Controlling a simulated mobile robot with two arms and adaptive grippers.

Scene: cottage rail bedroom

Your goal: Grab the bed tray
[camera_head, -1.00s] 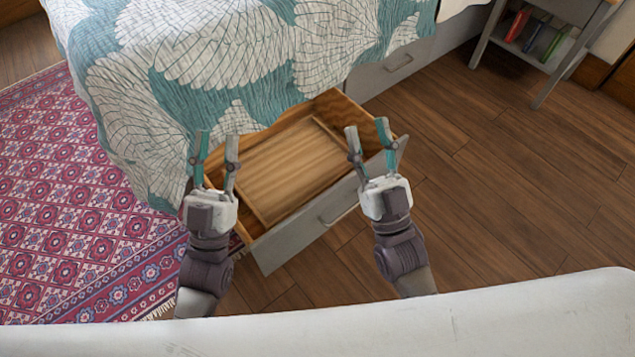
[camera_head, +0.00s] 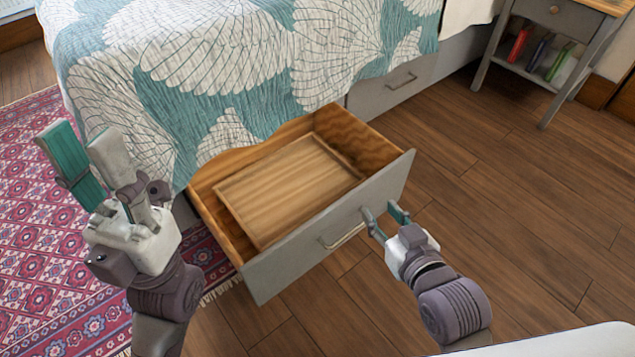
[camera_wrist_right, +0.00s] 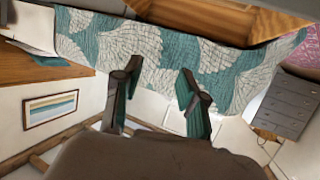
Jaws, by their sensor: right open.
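The wooden bed tray (camera_head: 285,185) lies inside the open drawer (camera_head: 300,255) under the bed. Its flat slatted surface and low raised edge show in the head view. My left gripper (camera_head: 85,155) is raised to the left of the drawer, with its fingers apart and nothing between them. My right gripper (camera_head: 386,220) is at the drawer's front panel, just right of the handle (camera_head: 343,236), and is open and empty. In the right wrist view its two fingers (camera_wrist_right: 160,95) are apart. I cannot tell whether it touches the panel.
The bed (camera_head: 230,70) with a teal and white quilt stands behind the drawer. A patterned red rug (camera_head: 50,240) lies at left. A nightstand (camera_head: 560,20) with several books stands at the back right. The wooden floor (camera_head: 520,210) at right is clear.

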